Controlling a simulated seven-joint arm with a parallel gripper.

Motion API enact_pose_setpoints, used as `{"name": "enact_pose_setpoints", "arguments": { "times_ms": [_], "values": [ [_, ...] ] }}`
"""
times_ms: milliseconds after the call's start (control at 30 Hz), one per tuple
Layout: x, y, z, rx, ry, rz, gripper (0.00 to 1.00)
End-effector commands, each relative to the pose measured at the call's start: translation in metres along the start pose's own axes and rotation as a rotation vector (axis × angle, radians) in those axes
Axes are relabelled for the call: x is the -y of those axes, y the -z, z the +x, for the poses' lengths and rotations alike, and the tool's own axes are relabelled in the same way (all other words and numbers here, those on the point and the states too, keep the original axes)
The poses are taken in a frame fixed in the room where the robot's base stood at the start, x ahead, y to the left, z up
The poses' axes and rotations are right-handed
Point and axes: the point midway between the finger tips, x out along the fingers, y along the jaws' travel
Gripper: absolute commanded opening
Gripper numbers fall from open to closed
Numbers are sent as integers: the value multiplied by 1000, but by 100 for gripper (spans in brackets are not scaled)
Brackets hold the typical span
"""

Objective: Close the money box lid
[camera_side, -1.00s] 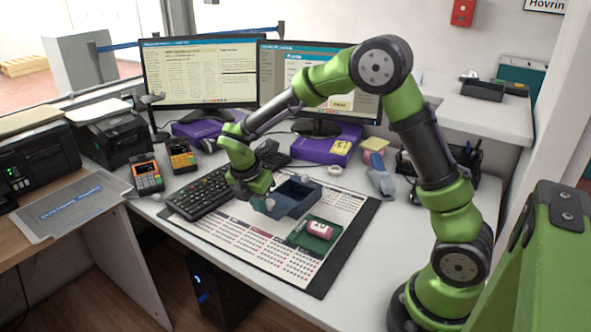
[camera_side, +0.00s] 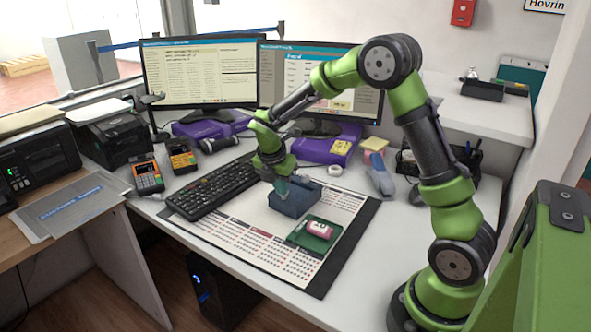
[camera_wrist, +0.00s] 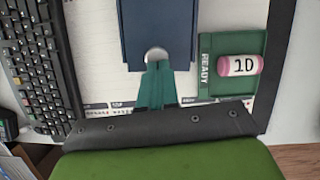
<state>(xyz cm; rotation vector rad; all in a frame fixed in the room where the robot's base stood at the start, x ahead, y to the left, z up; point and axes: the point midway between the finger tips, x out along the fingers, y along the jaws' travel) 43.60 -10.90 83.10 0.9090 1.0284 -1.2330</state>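The money box (camera_side: 291,204) is a dark blue box on the calendar mat. In the side view its lid looks down over the top, with the far part hidden behind my gripper (camera_side: 281,187). In the wrist view the flat dark blue lid (camera_wrist: 158,30) fills the top middle, with a pale round knob or notch at its near edge. My gripper's teal fingers (camera_wrist: 158,70) are together, with nothing visible between them, right at that edge. I cannot tell whether they touch the lid.
A green tray (camera_side: 300,238) with a pink-and-white roll marked 10 (camera_side: 319,228) lies just right of the box. A black keyboard (camera_side: 212,190) is close on the left. Monitors and a purple box (camera_side: 323,151) stand behind. The mat's front is clear.

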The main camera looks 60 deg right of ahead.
Motion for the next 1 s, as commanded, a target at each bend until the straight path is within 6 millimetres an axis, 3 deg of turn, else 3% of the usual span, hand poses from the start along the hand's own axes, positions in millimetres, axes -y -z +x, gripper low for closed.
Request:
{"name": "enact_pose_setpoints", "arguments": {
  "times_ms": [367,567,733,1000],
  "values": [
    [2,-5,3,-1,2,-1,0],
    [1,4,-2,-1,1,-3,0],
    [1,32,-18,0,-2,-6,0],
    [0,29,-81,1,-5,0,0]
  ]
}}
